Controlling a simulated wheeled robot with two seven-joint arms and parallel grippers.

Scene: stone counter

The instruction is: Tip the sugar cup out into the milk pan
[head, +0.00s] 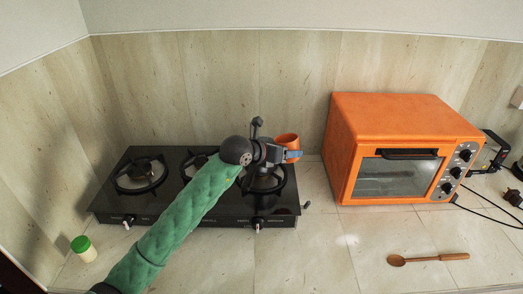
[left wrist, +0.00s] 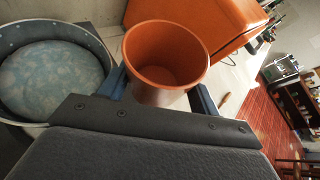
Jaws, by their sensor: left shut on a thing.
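The orange cup (head: 287,141) is held above the right end of the stove. In the left wrist view the cup (left wrist: 165,55) sits between the blue fingers of my left gripper (left wrist: 158,92), which is shut on it. The gripper (head: 291,154) also shows in the head view. The cup's mouth faces the wrist camera. I see only orange inside and cannot make out sugar. The grey pan (left wrist: 105,50), with pale bluish-white contents, is beside the cup at the left of the wrist view. I cannot make out the pan in the head view. My right gripper is out of view.
The black stove (head: 225,211) has several burners. An orange toaster oven (head: 395,120) stands to the right. A wooden spoon (head: 427,258) lies at the front right, and a green-lidded jar (head: 84,249) stands at the front left. The counter between stove and spoon is clear.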

